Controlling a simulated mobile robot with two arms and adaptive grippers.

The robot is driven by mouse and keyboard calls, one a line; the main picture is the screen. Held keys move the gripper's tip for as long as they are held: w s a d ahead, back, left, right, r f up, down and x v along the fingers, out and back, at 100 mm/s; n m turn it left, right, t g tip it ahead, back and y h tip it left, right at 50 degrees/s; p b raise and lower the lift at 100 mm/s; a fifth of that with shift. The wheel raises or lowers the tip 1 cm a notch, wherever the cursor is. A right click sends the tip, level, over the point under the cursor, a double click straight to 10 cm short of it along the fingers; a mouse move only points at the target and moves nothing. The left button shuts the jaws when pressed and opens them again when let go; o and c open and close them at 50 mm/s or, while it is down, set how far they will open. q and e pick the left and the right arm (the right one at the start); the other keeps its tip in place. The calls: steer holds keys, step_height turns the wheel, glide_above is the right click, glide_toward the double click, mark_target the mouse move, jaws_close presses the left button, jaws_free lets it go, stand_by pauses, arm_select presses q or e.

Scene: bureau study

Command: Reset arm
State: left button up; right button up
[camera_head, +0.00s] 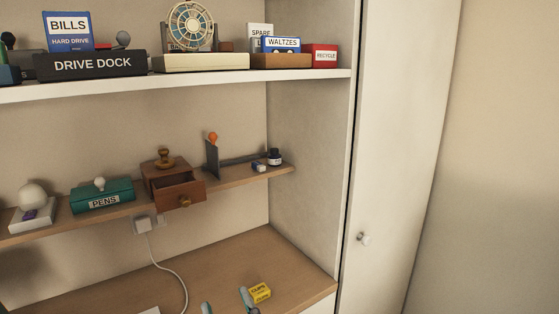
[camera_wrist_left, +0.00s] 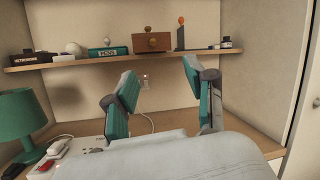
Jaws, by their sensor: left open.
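My left gripper (camera_head: 226,303) shows at the bottom edge of the head view, above the wooden desk, with only its two teal fingertips visible. In the left wrist view the same gripper (camera_wrist_left: 158,78) has its fingers spread wide and nothing between them. It points toward the back wall, below the wooden shelf. A yellow clips box (camera_head: 261,292) sits on the desk just right of the fingertips in the head view; they look apart, with no hold on it. My right gripper is in neither view.
The wooden shelf (camera_head: 236,176) holds a teal pens box (camera_head: 101,197), a small box with an open drawer (camera_head: 184,197) and an ink bottle (camera_head: 275,157). A white cable (camera_head: 171,267) hangs from the wall socket. A green lamp (camera_wrist_left: 22,112) stands left.

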arm_select(q)
steer(key=w+d+f+g+h, duration=0.1)
steer(key=w+f+g+h, duration=0.15)
steer(key=f, duration=0.85)
steer(key=w+d+f+g+h, duration=0.1)
steer(key=w+f+g+h, duration=0.15)
steer(key=f, duration=0.95)
steer(key=s+a+f+n+g+h, duration=0.1)
steer(key=s+a+f+n+g, duration=0.2)
steer(key=f, duration=0.9)
steer(key=s+a+f+n+g+h, duration=0.1)
steer(key=s+f+n+g+h, duration=0.2)
steer(key=f, duration=0.9)
steer(key=s+a+f+n+g, duration=0.2)
steer(key=s+a+f+n, duration=0.25)
steer(key=s+f, duration=0.45)
steer(key=s+a+f+n+g, duration=0.3)
steer(key=s+f+n, duration=0.2)
steer(key=s+f, duration=0.4)
steer(key=s+a+f+n+g, duration=0.1)
steer(key=s+a+f+n, duration=0.2)
steer(key=s, duration=0.6)
steer(key=s+a+f+n+g, duration=0.2)
steer(key=s+a+f+n, duration=0.1)
steer(key=s+n, duration=0.4)
steer(key=shift+s+n+b, duration=0.3)
steer(key=shift+s+n, duration=0.05)
steer(key=shift+s, duration=0.55)
